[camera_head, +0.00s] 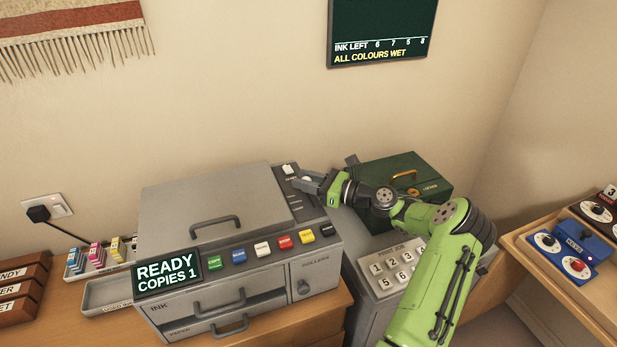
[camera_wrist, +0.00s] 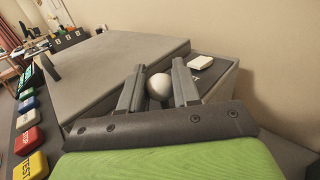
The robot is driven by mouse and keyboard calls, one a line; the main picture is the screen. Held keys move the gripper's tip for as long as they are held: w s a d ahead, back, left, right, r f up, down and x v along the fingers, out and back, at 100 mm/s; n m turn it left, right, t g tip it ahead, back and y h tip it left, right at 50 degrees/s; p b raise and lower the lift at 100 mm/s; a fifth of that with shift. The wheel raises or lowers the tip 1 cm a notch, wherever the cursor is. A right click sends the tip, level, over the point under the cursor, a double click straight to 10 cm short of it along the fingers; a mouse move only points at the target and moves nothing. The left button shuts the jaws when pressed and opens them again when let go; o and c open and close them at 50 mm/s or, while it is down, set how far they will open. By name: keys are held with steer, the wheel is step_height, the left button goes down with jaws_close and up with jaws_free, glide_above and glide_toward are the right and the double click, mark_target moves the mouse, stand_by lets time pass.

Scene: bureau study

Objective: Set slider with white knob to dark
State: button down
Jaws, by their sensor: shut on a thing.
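The copier (camera_head: 165,200) is a grey machine with a dark slider panel (camera_head: 297,206) along the right of its lid. The white knob (camera_wrist: 158,86) sits between my gripper's fingers in the wrist view, a rounded white shape. My gripper (camera_head: 308,181) is shut on it at the upper part of the panel, and it also shows in the wrist view (camera_wrist: 158,90). A flat white block (camera_head: 288,169) lies just beyond at the panel's far end; it also shows in the wrist view (camera_wrist: 200,62). The panel's labels are too small to read, and my fingers cover part of the track.
Coloured buttons (camera_head: 260,247) line the copier's front edge beside the READY display (camera_head: 166,275). A green box (camera_head: 425,175) and a numbered keypad (camera_head: 385,272) stand to the right, close to my arm. A wall board (camera_head: 382,30) hangs above.

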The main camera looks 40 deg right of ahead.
steer(key=shift+w+r, duration=0.15)
steer(key=shift+r, duration=0.35)
steer(key=c, duration=1.3)
jaws_free()
steer(key=o, duration=0.4)
steer(key=shift+w+d+f, duration=0.1)
steer(key=shift+f, duration=0.1)
steer(key=p+v, duration=0.2)
steer(key=v, duration=1.3)
steer(key=shift+s, duration=0.4)
